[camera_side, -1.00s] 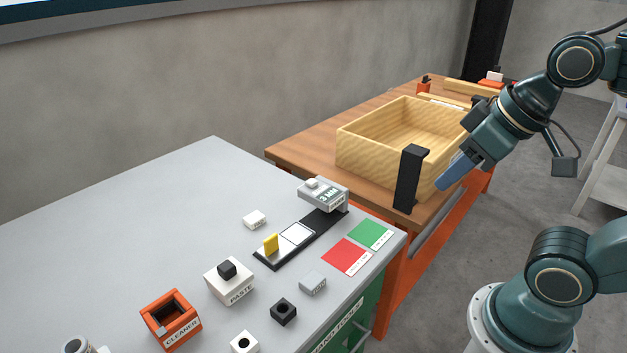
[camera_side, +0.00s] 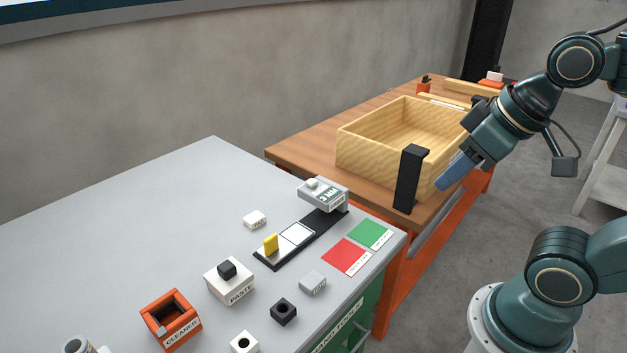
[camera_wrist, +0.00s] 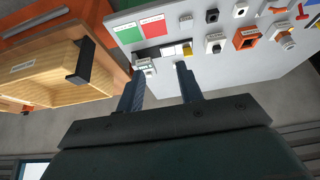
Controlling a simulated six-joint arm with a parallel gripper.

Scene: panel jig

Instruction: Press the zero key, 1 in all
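No label reading "zero" is legible in either view. A small grey device (camera_side: 330,194) with a raised white button and a small display sits at the far end of a black strip on the grey bench. It also shows in the wrist view (camera_wrist: 146,66), just beyond the left finger. I cannot tell which part is the zero key. My gripper (camera_side: 455,172) is well right of the device, apart from the bench and beside the wooden box. In the wrist view my gripper (camera_wrist: 159,84) has its two blue fingers apart with nothing between them.
A wooden box (camera_side: 375,158) and a black upright post (camera_side: 409,180) stand on the brown table. A red patch (camera_side: 346,257) and a green patch (camera_side: 370,234) lie near the device. A yellow tab (camera_side: 271,244), orange holder (camera_side: 170,320) and several small blocks stand on the bench.

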